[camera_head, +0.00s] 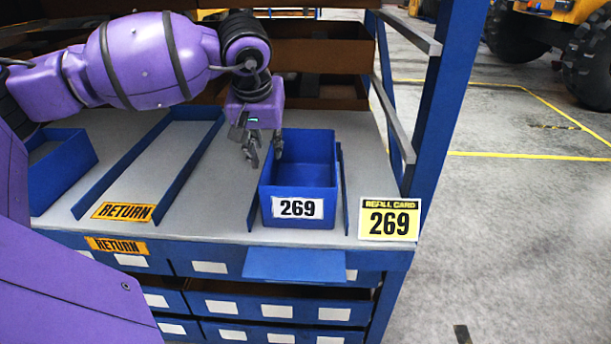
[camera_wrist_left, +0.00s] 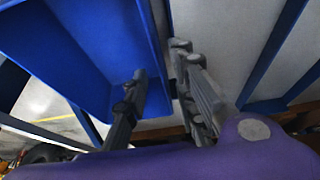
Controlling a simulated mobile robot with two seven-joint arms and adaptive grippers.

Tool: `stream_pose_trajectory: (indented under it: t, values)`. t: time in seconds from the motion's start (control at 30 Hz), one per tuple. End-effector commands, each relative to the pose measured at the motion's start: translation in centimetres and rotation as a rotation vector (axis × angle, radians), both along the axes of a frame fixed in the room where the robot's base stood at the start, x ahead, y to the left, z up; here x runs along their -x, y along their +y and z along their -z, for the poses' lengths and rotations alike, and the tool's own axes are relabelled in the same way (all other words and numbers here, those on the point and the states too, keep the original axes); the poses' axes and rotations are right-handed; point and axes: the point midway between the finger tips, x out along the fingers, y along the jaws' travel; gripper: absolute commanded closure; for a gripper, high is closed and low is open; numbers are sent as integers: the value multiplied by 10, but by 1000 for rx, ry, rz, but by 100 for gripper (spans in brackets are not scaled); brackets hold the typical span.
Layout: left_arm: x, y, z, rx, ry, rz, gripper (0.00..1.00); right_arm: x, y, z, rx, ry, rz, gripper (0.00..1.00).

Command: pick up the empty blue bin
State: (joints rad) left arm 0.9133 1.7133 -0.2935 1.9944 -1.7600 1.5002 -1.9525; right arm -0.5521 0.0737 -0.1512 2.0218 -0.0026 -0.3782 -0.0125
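The blue bin (camera_head: 300,192) sits on the grey shelf with a white 269 label on its front. Its inside looks empty. My left gripper (camera_head: 265,161) is at the bin's left wall, fingers pointing down and apart. In the left wrist view the bin (camera_wrist_left: 85,55) fills the upper left. There the left gripper (camera_wrist_left: 160,62) has one finger over the bin's inside and the other outside its wall. The wall runs between them, and I see no clear grip on it. My right gripper is not in view.
A yellow refill card 269 (camera_head: 389,219) stands right of the bin, near a blue post (camera_head: 445,100). An orange-labelled RETURN lane (camera_head: 150,170) lies empty to the left. Another blue bin (camera_head: 62,168) is at the far left. Brown boxes (camera_head: 320,52) stand behind.

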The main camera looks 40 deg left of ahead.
Motion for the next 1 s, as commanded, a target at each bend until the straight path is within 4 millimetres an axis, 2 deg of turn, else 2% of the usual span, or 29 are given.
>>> stream_pose_trajectory:
  t: [0.13, 0.4, 0.67, 0.87, 1.0]
  values:
    - [-5, 3, 16, 3, 2, -1, 75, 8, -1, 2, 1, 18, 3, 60]
    - [-16, 10, 50, 2, 0, -1, 75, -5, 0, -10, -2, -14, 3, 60]
    - [-17, 11, 53, 1, 1, 0, 75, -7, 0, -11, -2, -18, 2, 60]
    - [-17, 11, 53, 1, 1, 0, 100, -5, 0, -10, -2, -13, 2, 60]
    - [-17, 11, 53, 1, 1, 0, 100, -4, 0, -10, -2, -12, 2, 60]
